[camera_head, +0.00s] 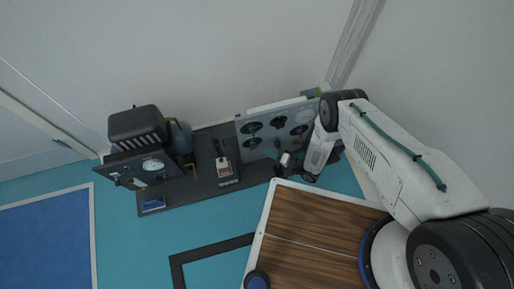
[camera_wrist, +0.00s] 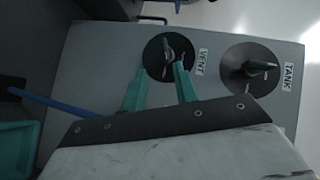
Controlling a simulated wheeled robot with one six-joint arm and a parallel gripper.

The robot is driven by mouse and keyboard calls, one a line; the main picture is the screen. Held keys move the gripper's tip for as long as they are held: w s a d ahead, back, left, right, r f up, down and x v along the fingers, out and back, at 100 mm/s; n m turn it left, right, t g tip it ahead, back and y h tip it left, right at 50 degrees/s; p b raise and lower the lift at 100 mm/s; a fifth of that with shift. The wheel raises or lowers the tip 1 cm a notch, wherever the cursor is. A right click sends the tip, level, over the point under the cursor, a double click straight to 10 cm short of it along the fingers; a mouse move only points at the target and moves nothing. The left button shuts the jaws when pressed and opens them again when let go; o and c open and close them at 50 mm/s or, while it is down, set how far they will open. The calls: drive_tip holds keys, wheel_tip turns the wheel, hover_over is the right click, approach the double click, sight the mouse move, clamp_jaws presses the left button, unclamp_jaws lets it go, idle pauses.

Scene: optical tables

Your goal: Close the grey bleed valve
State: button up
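A grey upright panel (camera_head: 268,113) carries several round black valve dials in the head view. In the wrist view, a valve labelled VENT (camera_wrist: 166,50) has a small grey handle on a black disc. Beside it is a valve labelled TANK (camera_wrist: 250,68) with a dark green handle. No label reading "bleed" shows; the VENT handle is the grey one here. My gripper (camera_wrist: 161,70) has two green fingers standing apart, their tips over the lower part of the VENT disc, close to its handle. Contact with the handle cannot be made out. The gripper also shows before the panel in the head view (camera_head: 278,156).
A dark bench (camera_head: 204,181) holds a black machine with a gauge (camera_head: 152,166) and a small red-and-white device (camera_head: 223,167). My wooden-topped base is in front. A blue rod (camera_wrist: 48,104) and a teal bin (camera_wrist: 14,146) lie at left in the wrist view.

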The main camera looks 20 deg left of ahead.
sight(254, 147)
drive_tip(key=x, duration=0.5)
drive_tip(key=r+x, duration=0.1)
drive_tip(key=x, duration=0.1)
drive_tip(key=shift+w+a+f, duration=0.15)
drive_tip(key=shift+a, duration=0.35)
clamp_jaws()
